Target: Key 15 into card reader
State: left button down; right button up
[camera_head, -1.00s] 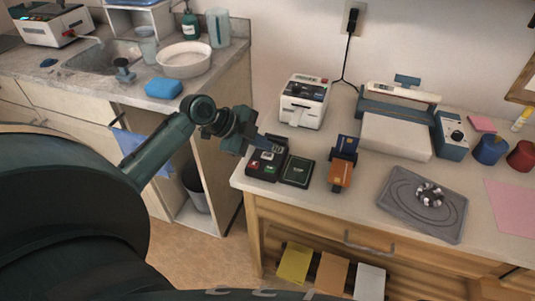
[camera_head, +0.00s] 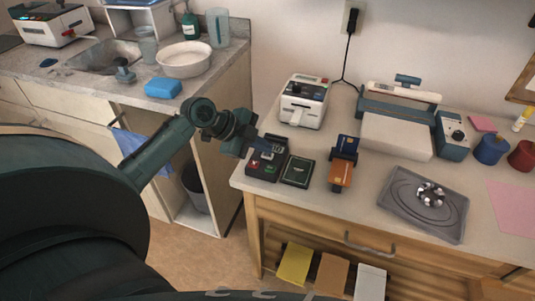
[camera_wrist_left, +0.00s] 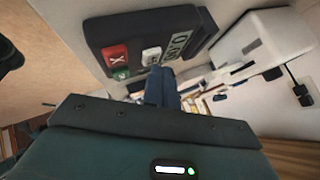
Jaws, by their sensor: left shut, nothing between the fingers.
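The dark card reader (camera_head: 264,168) lies at the left end of the counter. It has a small display and red, green and white buttons. In the left wrist view the card reader (camera_wrist_left: 135,42) is upper middle, with a red X button (camera_wrist_left: 116,57) and a white button (camera_wrist_left: 151,54). My left gripper (camera_head: 275,146) is shut and empty, over the back part of the reader. In the left wrist view its fingertips (camera_wrist_left: 160,76) are close to the white button. I cannot tell whether they touch it. The right gripper is out of view.
A dark square pad (camera_head: 298,171) sits right of the reader, then a stand with an orange card (camera_head: 341,174). A white machine (camera_head: 304,103) stands behind. A grey tray (camera_head: 400,205) is farther right. The counter's front edge is close to the reader.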

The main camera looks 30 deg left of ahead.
pick_arm(q)
jog(key=shift+f, duration=0.5)
dwell(0.4)
jog(key=shift+r+p, duration=0.55)
jog(key=shift+r, duration=0.35)
jog(key=shift+f, duration=0.1)
jog(key=shift+f, duration=0.3)
